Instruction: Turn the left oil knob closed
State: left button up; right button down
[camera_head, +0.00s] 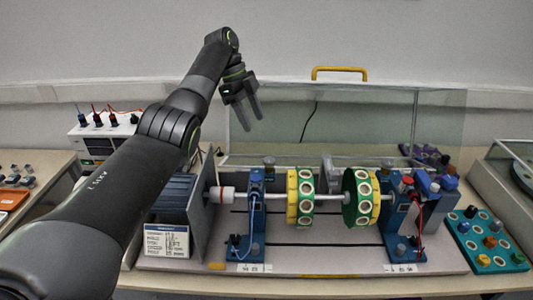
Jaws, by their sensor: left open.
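My left gripper (250,117) hangs in the air behind and above the rig, in front of the transparent cover. Its two dark fingers point down, apart and empty. The left blue bearing stand (256,205) holds the shaft below it. A small grey knob (269,162) sits on top of this stand, and a dark knob (235,240) is low at its left side. I cannot tell for sure which is the left oil knob, or its turn position. The gripper is clear of both. My right gripper is not in view.
The shaft carries two green-and-yellow discs (305,197) (361,198). A right blue stand (396,215) has wires and a red cap. The raised transparent cover (375,120) has a yellow handle (339,72). A teal tray (487,245) lies right; a white instrument (100,140) stands left.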

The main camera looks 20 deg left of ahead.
aim_at(269, 159)
pick_arm(q)
jog(key=p+x, duration=0.3)
jog(key=x, duration=0.7)
jog(key=shift+s+d+f, duration=0.1)
jog(key=shift+d+f, duration=0.05)
jog(key=shift+f, duration=0.05)
jog(key=shift+d+f, duration=0.2)
jog(key=shift+f, duration=0.25)
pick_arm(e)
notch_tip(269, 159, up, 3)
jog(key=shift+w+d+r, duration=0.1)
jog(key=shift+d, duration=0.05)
